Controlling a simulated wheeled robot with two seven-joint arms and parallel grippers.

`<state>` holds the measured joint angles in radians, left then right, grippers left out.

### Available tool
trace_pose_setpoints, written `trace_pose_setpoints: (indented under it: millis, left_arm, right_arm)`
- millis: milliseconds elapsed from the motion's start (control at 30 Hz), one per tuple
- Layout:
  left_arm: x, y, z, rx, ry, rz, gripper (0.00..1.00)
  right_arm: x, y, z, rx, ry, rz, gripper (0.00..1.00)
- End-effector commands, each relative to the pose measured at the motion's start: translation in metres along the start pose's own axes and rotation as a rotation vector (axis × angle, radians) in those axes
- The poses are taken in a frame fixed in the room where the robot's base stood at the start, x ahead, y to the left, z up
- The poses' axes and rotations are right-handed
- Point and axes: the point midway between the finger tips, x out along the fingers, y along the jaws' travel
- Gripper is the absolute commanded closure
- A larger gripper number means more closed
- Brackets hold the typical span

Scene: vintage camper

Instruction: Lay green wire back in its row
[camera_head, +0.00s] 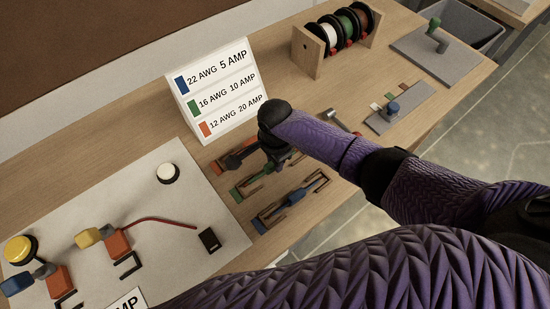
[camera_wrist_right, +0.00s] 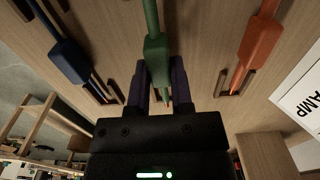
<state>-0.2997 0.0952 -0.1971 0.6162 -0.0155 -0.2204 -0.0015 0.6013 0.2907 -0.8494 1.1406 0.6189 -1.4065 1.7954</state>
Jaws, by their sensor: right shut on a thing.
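My right gripper (camera_head: 277,160) is over the middle row of the wire racks on the bench. It is shut on the green wire (camera_wrist_right: 155,55), whose thick green part sits between the two fingers in the wrist view. In the head view the gripper hides part of the green wire (camera_head: 252,185), beside its brown row holder (camera_head: 238,194). I cannot tell how far the wire is above the holder. The orange wire (camera_head: 236,159) lies in the row behind, and the blue wire (camera_head: 293,198) lies in the row in front. My left gripper is out of view.
A wire-size sign (camera_head: 213,93) stands behind the rows. A grey mat (camera_head: 190,235) with a yellow button, white button and connectors is at left. A spool rack (camera_head: 305,55) stands at the back. A small grey board (camera_head: 408,112) lies right of my gripper.

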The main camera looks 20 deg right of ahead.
Motion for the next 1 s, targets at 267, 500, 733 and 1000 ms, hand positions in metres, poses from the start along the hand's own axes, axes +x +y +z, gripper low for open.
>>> trace_pose_setpoints:
  millis: [267,500,733,1000]
  left_arm:
    - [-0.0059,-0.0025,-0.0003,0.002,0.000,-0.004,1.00]
    - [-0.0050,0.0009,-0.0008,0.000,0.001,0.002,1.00]
    - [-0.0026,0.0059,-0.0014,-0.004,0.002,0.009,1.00]
    - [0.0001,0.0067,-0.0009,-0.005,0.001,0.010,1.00]
  right_arm:
    - [-0.0003,0.0004,0.0003,-0.001,0.000,0.001,1.00]
    - [0.0006,0.0003,0.0002,0.000,0.000,0.001,1.00]
    - [0.0040,0.0003,0.0003,0.000,0.000,0.001,1.00]
    - [0.0080,0.0002,0.0004,0.000,-0.001,0.000,1.00]
